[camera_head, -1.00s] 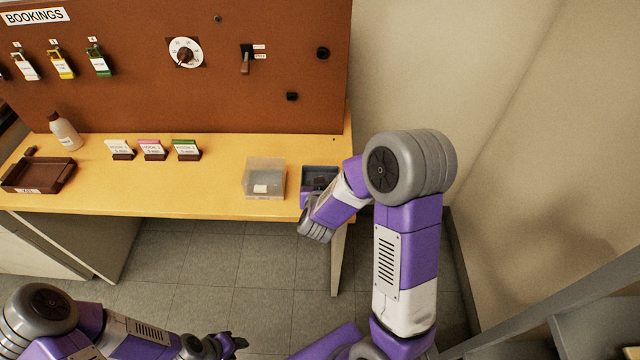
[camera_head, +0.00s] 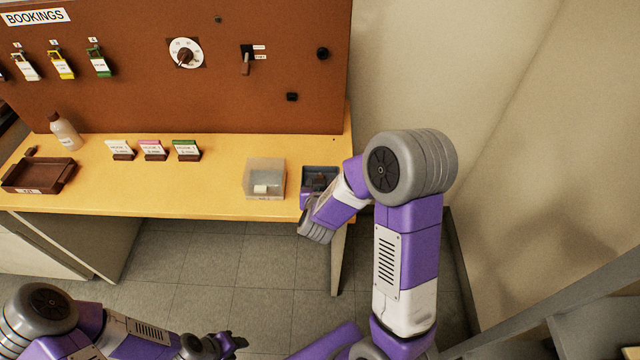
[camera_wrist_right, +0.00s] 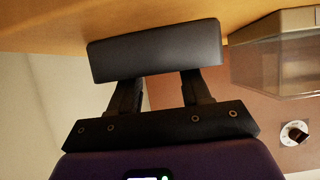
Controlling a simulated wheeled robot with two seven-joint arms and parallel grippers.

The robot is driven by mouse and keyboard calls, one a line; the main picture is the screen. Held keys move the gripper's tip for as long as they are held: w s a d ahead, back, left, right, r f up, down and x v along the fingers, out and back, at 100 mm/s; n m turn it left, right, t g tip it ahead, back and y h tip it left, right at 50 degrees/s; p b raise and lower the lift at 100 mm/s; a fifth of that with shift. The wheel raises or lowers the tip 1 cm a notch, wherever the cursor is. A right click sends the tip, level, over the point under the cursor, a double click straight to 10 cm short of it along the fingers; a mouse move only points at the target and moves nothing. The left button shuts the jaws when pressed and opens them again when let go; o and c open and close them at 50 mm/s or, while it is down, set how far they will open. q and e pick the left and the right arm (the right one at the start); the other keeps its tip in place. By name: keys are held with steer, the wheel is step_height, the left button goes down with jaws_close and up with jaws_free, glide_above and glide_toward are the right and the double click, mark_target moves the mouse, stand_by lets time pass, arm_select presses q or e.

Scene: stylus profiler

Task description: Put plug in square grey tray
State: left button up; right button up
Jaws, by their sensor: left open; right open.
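The square dark grey tray (camera_head: 332,170) stands on the table's right end. My right gripper (camera_head: 320,184) reaches down into it, and its open fingers (camera_wrist_right: 155,92) also show in the right wrist view. There the tray's wall (camera_wrist_right: 155,50) hides the fingertips. I cannot make out the plug for certain; small dark shapes inside the tray may be the fingers or the plug. My left gripper (camera_head: 236,343) is open and empty, low in front of the table, away from everything.
A translucent box (camera_head: 264,168) stands just left of the grey tray. Further left are several small card stands (camera_head: 152,150), a bottle (camera_head: 65,132) and a brown tray (camera_head: 40,176). The brown panel (camera_head: 140,80) rises behind, carrying a dial, a switch and black fittings (camera_head: 291,96).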

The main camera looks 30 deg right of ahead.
arm_select(q)
step_height(320, 180, up, 5)
steer(key=p, duration=0.4)
steer(key=shift+f, duration=0.1)
arm_select(e)
steer(key=s+a+r, duration=0.2)
steer(key=s+r, duration=0.2)
steer(key=r, duration=0.1)
steer(key=shift+a+r, duration=0.3)
steer(key=shift+s, duration=0.1)
